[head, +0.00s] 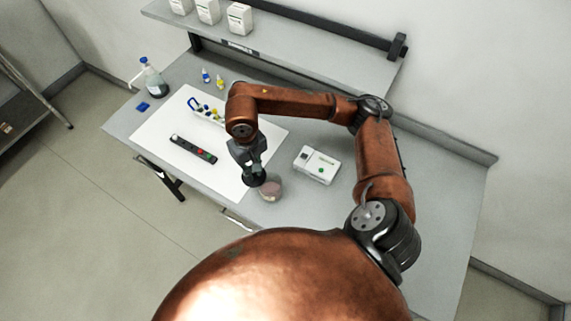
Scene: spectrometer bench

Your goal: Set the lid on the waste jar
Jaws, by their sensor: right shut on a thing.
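The waste jar (271,189) is a small, clear round jar with pinkish-brown contents, standing on the grey bench just off the corner of the white mat. My right gripper (254,176) points down at the jar's left side. It is shut on a dark round piece, which looks like the lid (254,182), held beside and slightly over the jar's left rim. Whether the lid touches the jar cannot be told. The fingertips are small and dark against the lid. My left gripper is not in view.
A white device (317,165) stands right of the jar. A dark strip with coloured buttons (193,149) lies on the white mat (215,176). A rack with vials (207,112) is partly behind my right arm. A wash bottle (154,82) stands far left; a shelf (290,45) runs behind.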

